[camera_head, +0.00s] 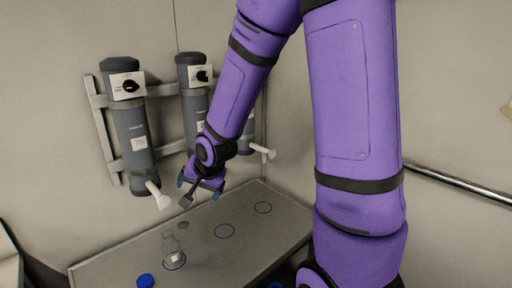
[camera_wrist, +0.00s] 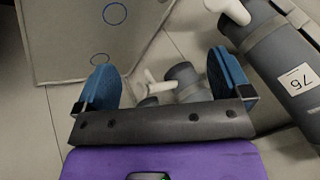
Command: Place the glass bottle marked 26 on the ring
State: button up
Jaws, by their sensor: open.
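A clear glass bottle (camera_head: 170,246) stands upright on the grey table at the front left, at a blue ring (camera_head: 175,262). A small pale label shows low on it, but its number is too small to read. Two other blue rings, the middle one (camera_head: 225,231) and the far one (camera_head: 263,208), lie bare on the table. My gripper (camera_head: 199,190) is above the table, up and to the right of the bottle and apart from it. In the wrist view my gripper (camera_wrist: 165,79) has its blue fingers wide apart with nothing held. The bottle is not in the wrist view.
Grey cylinders with white spouts hang on a wall rack; the left cylinder (camera_head: 132,125) and its spout (camera_head: 157,194) are near my gripper. A blue cap (camera_head: 145,281) is at the table's front. The table top (camera_head: 215,262) is mostly clear.

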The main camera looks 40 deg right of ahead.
jog(key=s+r+n+g, duration=0.1)
jog(key=s+r+n, duration=0.8)
jog(key=s+r, duration=1)
jog(key=s, duration=0.4)
jog(key=shift+s+a+r, duration=0.15)
jog(key=shift+a+r, duration=0.05)
jog(key=shift+r, duration=0.2)
